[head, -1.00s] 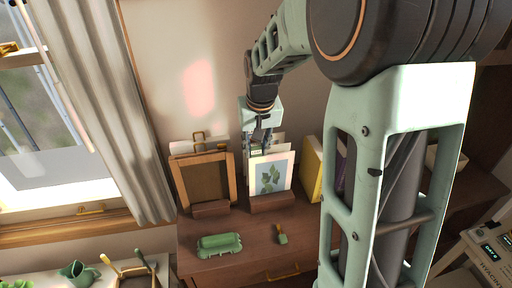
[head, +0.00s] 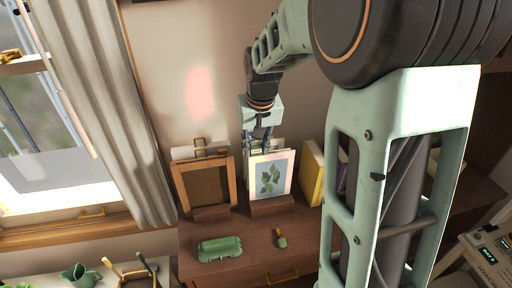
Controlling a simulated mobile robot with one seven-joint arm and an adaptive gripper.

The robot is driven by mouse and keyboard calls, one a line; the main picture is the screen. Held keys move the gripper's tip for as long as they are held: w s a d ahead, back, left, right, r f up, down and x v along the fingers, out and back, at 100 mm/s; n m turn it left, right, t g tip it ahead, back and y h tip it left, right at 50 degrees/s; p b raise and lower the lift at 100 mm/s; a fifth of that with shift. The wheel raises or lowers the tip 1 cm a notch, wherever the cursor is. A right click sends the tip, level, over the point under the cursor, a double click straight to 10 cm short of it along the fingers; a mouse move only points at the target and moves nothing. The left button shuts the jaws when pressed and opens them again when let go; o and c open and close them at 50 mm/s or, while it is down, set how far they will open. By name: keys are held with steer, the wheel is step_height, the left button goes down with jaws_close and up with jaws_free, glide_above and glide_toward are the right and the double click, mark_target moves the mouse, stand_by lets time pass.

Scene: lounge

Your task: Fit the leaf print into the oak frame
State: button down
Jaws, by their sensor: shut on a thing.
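The leaf print (head: 270,178), green leaves on pale blue with a white border, stands upright in a small wooden stand (head: 271,206) on the wooden cabinet top. My gripper (head: 263,149) points down at the print's top edge and is shut on it; the fingertips are small and partly hidden. The oak frame (head: 177,188) stands just left of the print in its own wooden stand (head: 211,213). Its brown inner panel (head: 208,186) shows no picture. White sheets or boards show behind the frame and behind the print.
A green case-like object (head: 220,248) and a small green-tipped tool (head: 281,240) lie in front on the cabinet top (head: 250,262). Yellow and purple books (head: 312,172) stand right of the print. A curtain (head: 105,100) hangs at left.

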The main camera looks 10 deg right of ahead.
steer(key=shift+w+p+v, duration=0.25)
steer(key=shift+p+v, duration=0.4)
steer(key=shift+v, duration=0.35)
steer(key=shift+w+p+v, duration=0.25)
steer(key=shift+p+v, duration=0.4)
steer(key=shift+v, duration=0.35)
steer(key=shift+r, duration=0.2)
steer(key=shift+w+p+v, duration=0.15)
steer(key=shift+p+v, duration=0.4)
steer(key=shift+v, duration=0.15)
steer(key=shift+w+p+v, duration=0.2)
steer(key=shift+p+v, duration=0.3)
steer(key=shift+v, duration=0.15)
steer(key=shift+r, duration=0.1)
steer(key=shift+s, duration=0.1)
